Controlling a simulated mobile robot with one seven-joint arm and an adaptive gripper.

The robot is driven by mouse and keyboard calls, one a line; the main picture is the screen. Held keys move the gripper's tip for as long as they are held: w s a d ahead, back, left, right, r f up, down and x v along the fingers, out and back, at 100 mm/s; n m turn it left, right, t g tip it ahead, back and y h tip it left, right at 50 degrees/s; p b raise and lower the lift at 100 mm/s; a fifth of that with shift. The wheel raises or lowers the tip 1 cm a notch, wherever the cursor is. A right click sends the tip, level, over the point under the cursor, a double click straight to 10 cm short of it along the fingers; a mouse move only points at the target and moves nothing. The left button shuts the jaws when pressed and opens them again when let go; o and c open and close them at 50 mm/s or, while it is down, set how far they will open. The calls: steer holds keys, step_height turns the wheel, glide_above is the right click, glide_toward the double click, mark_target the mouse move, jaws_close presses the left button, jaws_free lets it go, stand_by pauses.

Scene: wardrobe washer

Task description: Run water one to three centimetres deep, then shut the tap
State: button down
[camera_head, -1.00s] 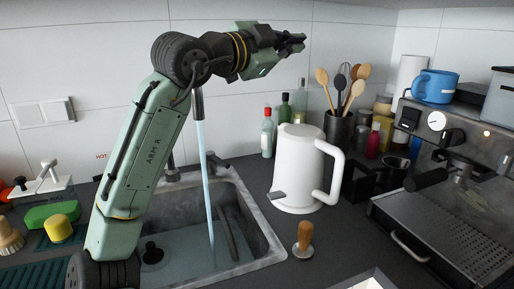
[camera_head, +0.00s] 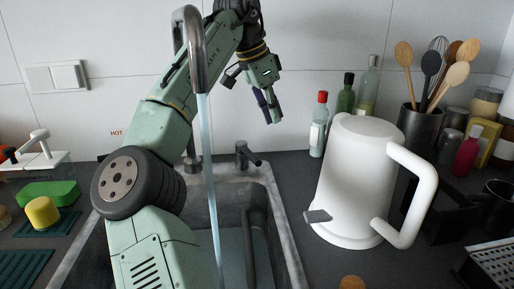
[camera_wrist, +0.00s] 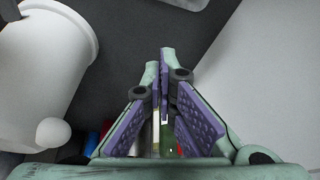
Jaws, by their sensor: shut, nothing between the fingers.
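The chrome tap spout (camera_head: 197,50) arches over the sink (camera_head: 281,212), and a water stream (camera_head: 208,170) runs from it into the basin. Water (camera_head: 232,251) covers the visible basin floor; its depth cannot be told. A dark tap handle (camera_head: 246,156) stands behind the basin on the right. Another tap fitting (camera_head: 192,157) is partly hidden by my arm on the left. My gripper (camera_head: 272,115) points down above and a little right of the right handle, apart from it. It is shut and empty, as the wrist view also shows (camera_wrist: 163,58).
A white kettle (camera_head: 352,180) stands close right of the sink, with bottles (camera_head: 319,125) behind it. A utensil pot (camera_head: 419,128) is farther right. The wall bears a "HOT" label (camera_head: 117,132).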

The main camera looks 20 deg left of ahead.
steer(key=shift+y, duration=0.3)
steer(key=x, duration=0.3)
steer(key=a+x, duration=0.1)
steer(key=x, duration=0.5)
steer(key=shift+s+a+f, duration=0.15)
steer(key=shift+s+f, duration=0.2)
steer(key=shift+f, duration=0.3)
steer(key=s+a, duration=0.1)
steer(key=s+a+r+p, duration=0.1)
steer(key=shift+a, duration=0.25)
steer(key=shift+s+a+f, duration=0.15)
steer(key=shift+s, duration=0.1)
